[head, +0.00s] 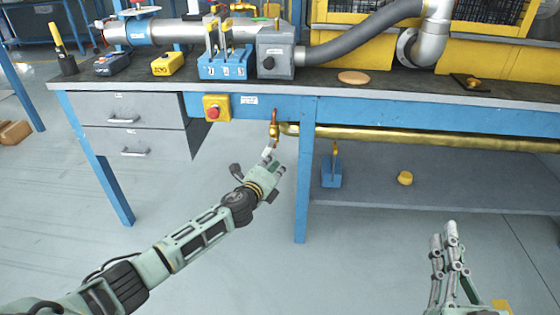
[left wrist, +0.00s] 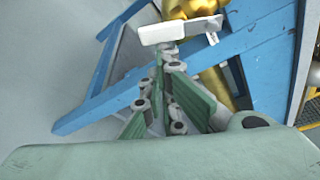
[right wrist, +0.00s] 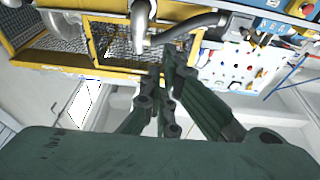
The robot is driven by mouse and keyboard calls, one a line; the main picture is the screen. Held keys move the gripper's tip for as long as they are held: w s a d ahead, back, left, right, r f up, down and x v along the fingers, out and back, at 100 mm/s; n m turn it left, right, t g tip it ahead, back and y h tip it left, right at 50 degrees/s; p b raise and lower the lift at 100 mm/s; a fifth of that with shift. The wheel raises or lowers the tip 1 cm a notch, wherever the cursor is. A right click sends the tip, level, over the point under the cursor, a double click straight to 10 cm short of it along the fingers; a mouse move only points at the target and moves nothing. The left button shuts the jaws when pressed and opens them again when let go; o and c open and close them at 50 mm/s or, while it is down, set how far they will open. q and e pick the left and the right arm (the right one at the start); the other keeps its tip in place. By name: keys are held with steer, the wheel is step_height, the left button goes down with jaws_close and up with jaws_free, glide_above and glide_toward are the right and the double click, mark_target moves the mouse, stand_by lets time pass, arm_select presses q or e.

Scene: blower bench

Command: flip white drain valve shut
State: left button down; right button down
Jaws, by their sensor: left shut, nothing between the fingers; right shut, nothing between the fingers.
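The white drain valve handle (head: 267,152) hangs under the brass valve body (head: 274,130) at the left end of the brass pipe, below the bench front. In the left wrist view the white handle (left wrist: 180,30) lies crosswise just beyond the fingertips, with brass behind it. My left gripper (head: 279,165) is shut and empty, its tips right at the handle; it also shows in the left wrist view (left wrist: 167,52). I cannot tell whether they touch. My right gripper (head: 444,232) is shut and empty at the lower right, away from the valve; its fingers show in the right wrist view (right wrist: 168,75).
A blue bench leg (head: 302,200) stands just right of the valve. A yellow box with a red button (head: 212,108) is on the bench front to its left. The lower shelf (head: 370,190) holds a blue holder (head: 331,178) and a yellow piece (head: 405,178). Drawers (head: 130,125) are at left.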

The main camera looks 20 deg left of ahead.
steer(key=s+d+f+g+h+p, duration=0.2)
steer(key=s+d+f+g, duration=0.15)
steer(key=f+g, duration=0.45)
steer(key=s+d+f+g+h+p, duration=0.25)
steer(key=s+f+g, duration=0.25)
steer(key=f, duration=0.7)
steer(key=s+d+f+g+p, duration=0.1)
steer(key=s+d+g+p, duration=0.25)
steer(key=s, duration=0.55)
arm_select(q)
steer(key=a+m+y+p, duration=0.1)
steer(key=m, duration=0.1)
steer(key=s+a+r+m+g+y+p, duration=0.1)
steer(key=a+m+p, duration=0.1)
steer(key=m, duration=0.1)
steer(key=a+m+g+y+p, duration=0.1)
steer(key=a+m+p, duration=0.1)
steer(key=shift+s+a+r, duration=0.2)
steer(key=shift+r, duration=0.15)
arm_select(e)
step_height(320, 180, down, 20)
steer(key=s+a+g, duration=0.1)
steer(key=shift+s+r+m+g, duration=0.15)
steer(key=shift+r+m+g, duration=0.05)
steer(key=shift+m+g, duration=0.15)
arm_select(q)
steer(key=shift+p, duration=0.3)
arm_select(e)
steer(key=shift+f+h, duration=0.1)
steer(key=shift+h, duration=0.15)
